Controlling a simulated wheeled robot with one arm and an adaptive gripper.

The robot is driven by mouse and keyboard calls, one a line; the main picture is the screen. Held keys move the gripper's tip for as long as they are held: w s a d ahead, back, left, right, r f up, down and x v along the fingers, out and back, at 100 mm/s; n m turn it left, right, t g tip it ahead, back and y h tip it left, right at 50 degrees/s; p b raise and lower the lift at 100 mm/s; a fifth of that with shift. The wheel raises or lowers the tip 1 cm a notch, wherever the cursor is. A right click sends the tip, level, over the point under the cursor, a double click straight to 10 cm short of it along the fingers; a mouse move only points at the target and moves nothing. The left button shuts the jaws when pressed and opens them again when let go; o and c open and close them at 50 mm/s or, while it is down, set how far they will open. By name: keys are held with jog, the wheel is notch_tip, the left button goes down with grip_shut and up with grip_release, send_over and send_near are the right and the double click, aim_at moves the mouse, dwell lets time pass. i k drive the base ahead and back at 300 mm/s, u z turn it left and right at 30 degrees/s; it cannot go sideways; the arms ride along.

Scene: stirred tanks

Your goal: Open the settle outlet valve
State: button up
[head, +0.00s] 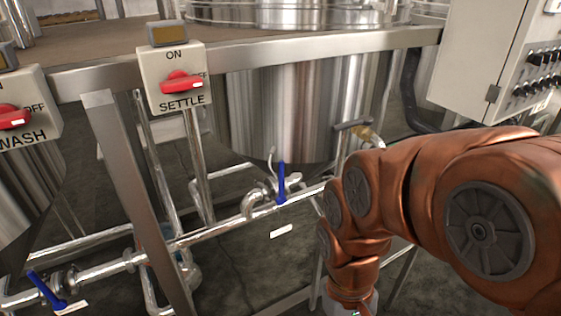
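A valve with a blue lever (281,184) sits on the steel pipe (228,229) below the tank (290,105) behind the SETTLE switch box (174,82). The lever stands upright, crosswise to the pipe. A small white label (281,231) hangs below it, too small to read. My orange arm reaches in from the right and bends down to the right of this valve, apart from it. My gripper is not in view; only the end of the wrist shows at the bottom edge.
The SETTLE box has a red knob (182,83) lying level toward OFF. A WASH box (22,110) stands at the left. Another blue-levered valve (47,291) is at lower left. A slanted steel frame leg (138,200) stands between the two valves. A control cabinet (500,60) is at upper right.

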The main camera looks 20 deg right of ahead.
aim_at(282, 181)
jog(key=z, duration=0.8)
jog(key=k, duration=0.35)
jog(key=u, duration=1.45)
